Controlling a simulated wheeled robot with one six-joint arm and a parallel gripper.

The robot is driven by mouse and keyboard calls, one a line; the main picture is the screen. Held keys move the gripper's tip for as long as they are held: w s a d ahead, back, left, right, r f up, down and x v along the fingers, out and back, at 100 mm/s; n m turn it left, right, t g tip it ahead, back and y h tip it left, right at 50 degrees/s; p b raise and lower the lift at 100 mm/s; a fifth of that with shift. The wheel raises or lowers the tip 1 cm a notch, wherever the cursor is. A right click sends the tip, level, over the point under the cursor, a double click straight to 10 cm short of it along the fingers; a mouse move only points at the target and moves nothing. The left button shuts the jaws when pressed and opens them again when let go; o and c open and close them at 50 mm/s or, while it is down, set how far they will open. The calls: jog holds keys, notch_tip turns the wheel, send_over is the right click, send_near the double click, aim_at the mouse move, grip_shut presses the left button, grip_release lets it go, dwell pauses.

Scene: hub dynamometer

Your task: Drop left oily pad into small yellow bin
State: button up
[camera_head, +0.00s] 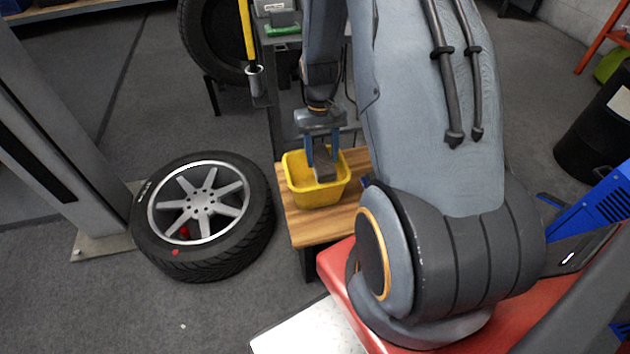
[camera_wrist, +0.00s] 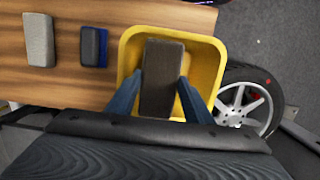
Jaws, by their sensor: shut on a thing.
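My gripper (camera_head: 322,155) is shut on a dark grey-brown pad (camera_head: 324,174). In the wrist view the pad (camera_wrist: 161,78) hangs between the two blue fingers, long side pointing away from my wrist. The small yellow bin (camera_head: 318,197) stands on a wooden top. The pad is over the bin's opening, its lower end seeming within the rim; I cannot tell whether it touches the bin. In the wrist view the bin's yellow rim (camera_wrist: 213,44) surrounds most of the pad. The bin's floor is largely hidden.
On the wooden top (camera_wrist: 66,86) lie a light grey block (camera_wrist: 39,38) and a dark block with a blue edge (camera_wrist: 94,46), both left of the bin in the wrist view. A wheel with tyre (camera_head: 203,215) lies on the floor left of the bench. A black drum (camera_head: 598,130) stands far right.

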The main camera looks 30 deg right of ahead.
jog(key=o, duration=1.1)
jog(key=r, duration=0.5)
jog(key=w+r, duration=0.1)
jog(key=r, duration=0.1)
jog(key=shift+d+r, duration=0.15)
jog(key=shift+d, duration=0.05)
jog(key=shift+r, duration=0.25)
jog(key=shift+a+r, duration=0.1)
jog(key=shift+r, duration=0.05)
jog(key=s+a+r+n+p, duration=0.1)
jog(key=s+a+r+p, duration=0.2)
jog(key=s+a+r, duration=0.2)
jog(key=s+a+r+n+t+p, duration=0.1)
jog(key=s+a+r+p, duration=0.2)
jog(key=r, duration=0.6)
jog(key=s+a+r+n+p, duration=0.1)
jog(key=s+a+r+p, duration=0.2)
jog(key=s+a+r, duration=0.4)
jog(key=shift+s+a+t, duration=0.25)
jog(key=shift+s+t, duration=0.15)
jog(key=shift+s, duration=0.25)
